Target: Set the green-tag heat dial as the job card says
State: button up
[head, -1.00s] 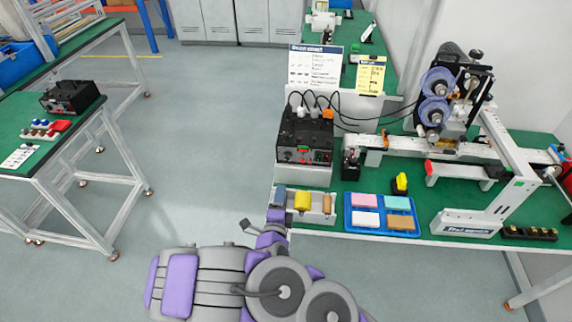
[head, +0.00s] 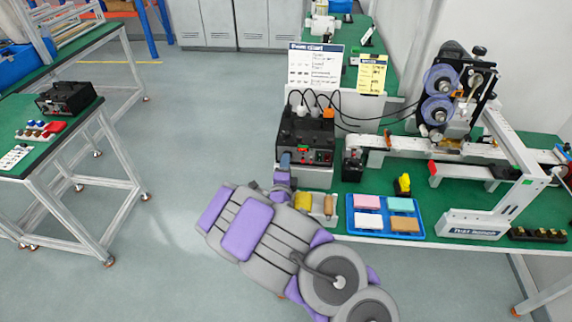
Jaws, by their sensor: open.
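The black heater box (head: 306,132) stands on a white block at the left end of the right-hand bench. Its front carries a small lit red display (head: 303,149) and small controls. I cannot make out the green tag or the dial. My gripper (head: 284,159) is open in front of the left part of the box's front and hides that corner. Whether it touches the box cannot be told. A white printed card (head: 315,66) and a yellow card (head: 372,74) stand behind the box. Their writing is too small to read.
A tray with a yellow roll (head: 303,201) and a tan roll (head: 328,205) lies below the box. A blue tray (head: 420,219) of coloured blocks is beside it. A roller machine (head: 440,90) stands right. Another black box (head: 65,98) is on the left table. The floor between is clear.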

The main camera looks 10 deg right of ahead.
jog(key=shift+x, duration=1)
grip_shut()
